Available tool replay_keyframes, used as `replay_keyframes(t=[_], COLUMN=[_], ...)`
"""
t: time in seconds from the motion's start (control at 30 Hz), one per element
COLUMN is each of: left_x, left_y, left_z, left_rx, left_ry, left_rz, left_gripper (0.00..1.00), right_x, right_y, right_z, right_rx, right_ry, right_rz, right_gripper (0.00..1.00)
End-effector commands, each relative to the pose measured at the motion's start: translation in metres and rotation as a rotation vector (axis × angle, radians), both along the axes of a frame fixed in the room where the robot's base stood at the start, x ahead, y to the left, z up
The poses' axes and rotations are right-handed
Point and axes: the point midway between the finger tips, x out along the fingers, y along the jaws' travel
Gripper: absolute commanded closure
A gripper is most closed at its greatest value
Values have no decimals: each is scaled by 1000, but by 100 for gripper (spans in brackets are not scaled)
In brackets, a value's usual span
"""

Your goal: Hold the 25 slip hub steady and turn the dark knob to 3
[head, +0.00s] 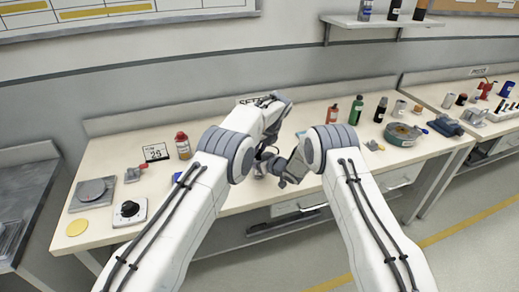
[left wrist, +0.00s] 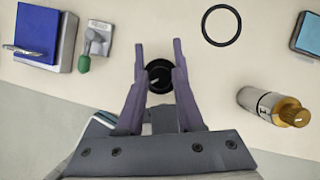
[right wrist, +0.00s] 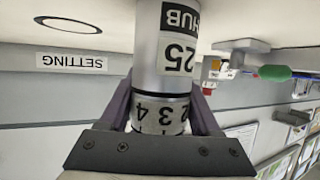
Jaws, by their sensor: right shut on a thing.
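The slip hub (right wrist: 165,60) is a pale upright cylinder with a "25 HUB" label, upside down in the right wrist view. A dark line parts it from a number band (right wrist: 160,115) showing 2, 3 and 4. My right gripper (right wrist: 164,98) is shut on the hub from the side, near that line. The dark knob (left wrist: 158,72) is round with a white mark, seen from above in the left wrist view. My left gripper (left wrist: 160,44) is open over it, one finger on each side. In the head view my arms mostly hide the hub.
A "SETTING" card (right wrist: 72,62) stands behind the hub. A black ring (left wrist: 221,25), a gold-capped bottle (left wrist: 272,106) and a blue block (left wrist: 50,30) lie around it. Another dial box (head: 130,210) and a red-capped jar (head: 183,146) stand left on the bench.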

Motion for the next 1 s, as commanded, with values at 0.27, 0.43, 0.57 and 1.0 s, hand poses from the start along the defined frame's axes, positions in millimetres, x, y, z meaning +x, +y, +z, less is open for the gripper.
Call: replay_keyframes(t=[0.27, 0.43, 0.57, 1.0], left_x=[2, 4, 3, 1], left_y=[-1, -2, -1, -1], left_z=[0, 0, 0, 1], left_rx=[0, 1, 0, -1], left_ry=[-1, -5, -5, -6], left_rz=[20, 74, 110, 140], left_gripper=[100, 100, 100, 100], right_x=[0, 0, 0, 0], right_y=[0, 0, 1, 0], right_z=[1, 1, 0, 0], right_rx=[0, 0, 0, 0], right_ry=[-1, -1, -1, 0], right_rz=[-1, 0, 3, 1], right_gripper=[100, 100, 100, 100])
